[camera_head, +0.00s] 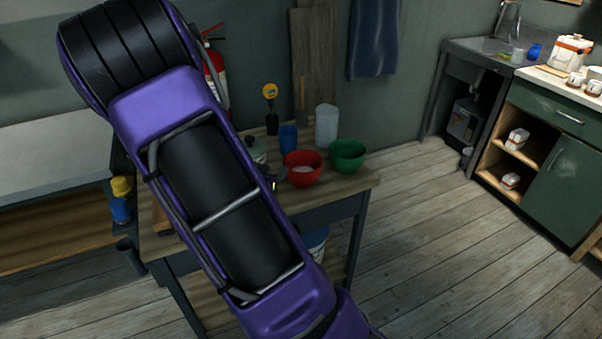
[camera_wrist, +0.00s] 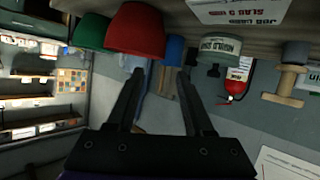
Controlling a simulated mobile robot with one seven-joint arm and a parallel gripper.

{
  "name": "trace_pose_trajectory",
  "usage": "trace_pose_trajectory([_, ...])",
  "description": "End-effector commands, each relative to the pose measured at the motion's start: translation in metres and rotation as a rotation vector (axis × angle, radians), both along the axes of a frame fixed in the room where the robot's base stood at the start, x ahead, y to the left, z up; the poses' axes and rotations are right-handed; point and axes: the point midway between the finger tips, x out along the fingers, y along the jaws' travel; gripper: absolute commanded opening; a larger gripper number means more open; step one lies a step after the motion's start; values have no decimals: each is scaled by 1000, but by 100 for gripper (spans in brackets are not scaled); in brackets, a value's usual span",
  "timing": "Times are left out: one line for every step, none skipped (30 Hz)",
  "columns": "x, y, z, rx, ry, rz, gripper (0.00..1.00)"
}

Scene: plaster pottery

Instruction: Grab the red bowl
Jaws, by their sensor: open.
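The red bowl (camera_head: 303,175) stands upright on the wooden table, with something pale inside it. In the wrist view, which is upside down, the red bowl (camera_wrist: 136,30) is at the top, just beyond my fingertips and mostly left of the gap between them. My gripper (camera_wrist: 161,72) is open with nothing between its two dark fingers. In the head view my purple arm hides most of the gripper; a small dark part of it shows at the bowl's left side. I cannot tell whether it touches the bowl.
A green bowl (camera_head: 348,155) stands close to the right of the red one. A blue cup (camera_head: 289,138), a pale container (camera_head: 326,126) and a lidded jar (camera_head: 256,150) stand behind or left. The table's front right corner (camera_head: 365,185) is clear.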

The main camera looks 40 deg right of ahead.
Motion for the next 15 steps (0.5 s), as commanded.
trace_pose_trajectory([6,-10,-6,0,1,-4,52])
trace_pose_trajectory([10,-15,-9,0,0,-3,52])
trace_pose_trajectory([14,-21,-11,-1,0,-4,52])
trace_pose_trajectory([17,-25,-13,-1,0,-2,52])
trace_pose_trajectory([19,-29,-15,0,1,-3,52])
trace_pose_trajectory([23,-33,-17,1,-1,-2,52])
trace_pose_trajectory([25,-36,-18,1,0,-1,52])
trace_pose_trajectory([27,-38,-20,1,0,-1,52])
trace_pose_trajectory([29,-41,-21,1,-1,0,52])
trace_pose_trajectory([30,-42,-21,1,-1,0,52])
trace_pose_trajectory([31,-43,-22,1,-1,1,52])
trace_pose_trajectory([32,-44,-22,1,-1,1,52])
trace_pose_trajectory([33,-45,-23,1,-1,1,52])
trace_pose_trajectory([34,-47,-24,1,-1,1,52])
trace_pose_trajectory([37,-51,-26,1,-1,0,52])
